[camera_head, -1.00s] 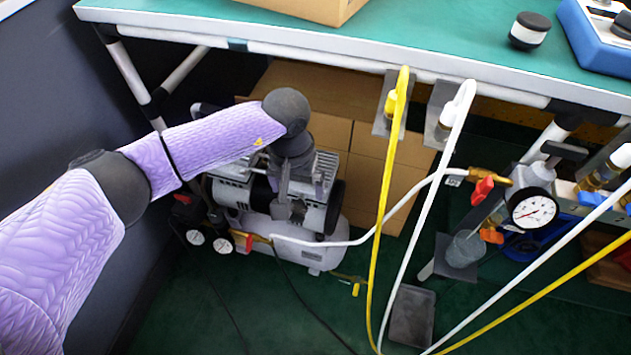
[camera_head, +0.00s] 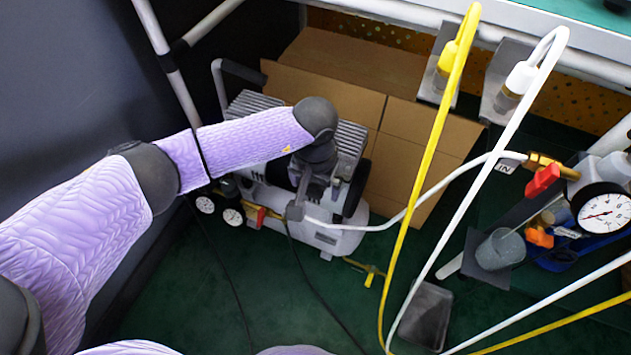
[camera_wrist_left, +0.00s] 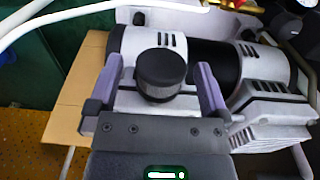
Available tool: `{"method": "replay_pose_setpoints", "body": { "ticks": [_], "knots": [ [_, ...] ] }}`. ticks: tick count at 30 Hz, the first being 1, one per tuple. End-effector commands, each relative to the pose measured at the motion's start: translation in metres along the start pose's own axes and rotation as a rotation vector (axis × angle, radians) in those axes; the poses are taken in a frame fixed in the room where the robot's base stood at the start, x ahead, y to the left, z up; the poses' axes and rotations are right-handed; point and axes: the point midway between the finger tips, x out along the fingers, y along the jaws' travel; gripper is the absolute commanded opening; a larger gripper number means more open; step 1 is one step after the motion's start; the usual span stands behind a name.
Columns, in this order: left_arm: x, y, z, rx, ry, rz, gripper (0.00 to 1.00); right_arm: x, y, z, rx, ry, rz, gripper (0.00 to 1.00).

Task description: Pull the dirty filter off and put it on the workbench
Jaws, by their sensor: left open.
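The dirty filter appears to be the round black cap (camera_wrist_left: 162,72) on the air compressor in the left wrist view. In the head view my arm and gripper hide it. My left gripper (camera_head: 296,208) is open and reaches down over the compressor (camera_head: 262,108). In the left wrist view its two purple fingers (camera_wrist_left: 159,68) stand on either side of the cap, with visible gaps to it. The workbench (camera_head: 585,14) has a teal top and shows at the upper right of the head view. My right gripper is not in view.
A cardboard box (camera_head: 410,150) stands behind the compressor. Yellow (camera_head: 432,160) and white (camera_head: 490,170) hoses hang right of it from brackets under the bench edge. A pressure gauge (camera_head: 604,210) is at the right. Dark green floor (camera_head: 180,300) is open in front.

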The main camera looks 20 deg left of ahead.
Motion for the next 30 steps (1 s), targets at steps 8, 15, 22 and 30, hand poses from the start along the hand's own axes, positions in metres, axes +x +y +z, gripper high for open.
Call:
{"method": "replay_pose_setpoints", "body": {
  "ticks": [8, 15, 22, 30],
  "knots": [
    [-0.0001, 0.0, 0.0001, 0.0, 0.0, 0.0, 0.53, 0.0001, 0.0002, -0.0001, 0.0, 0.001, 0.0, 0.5],
    [-0.0001, 0.0, 0.0001, -0.001, -0.001, 0.0, 0.03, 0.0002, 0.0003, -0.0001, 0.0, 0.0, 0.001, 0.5],
    [0.0, 0.0, 0.0001, -0.001, -0.001, 0.0, 0.11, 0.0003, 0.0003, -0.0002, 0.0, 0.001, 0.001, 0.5],
    [0.0, 0.0001, 0.0002, -0.001, -0.001, 0.0, 0.0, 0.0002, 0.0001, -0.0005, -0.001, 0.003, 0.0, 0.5]
  ]
}}
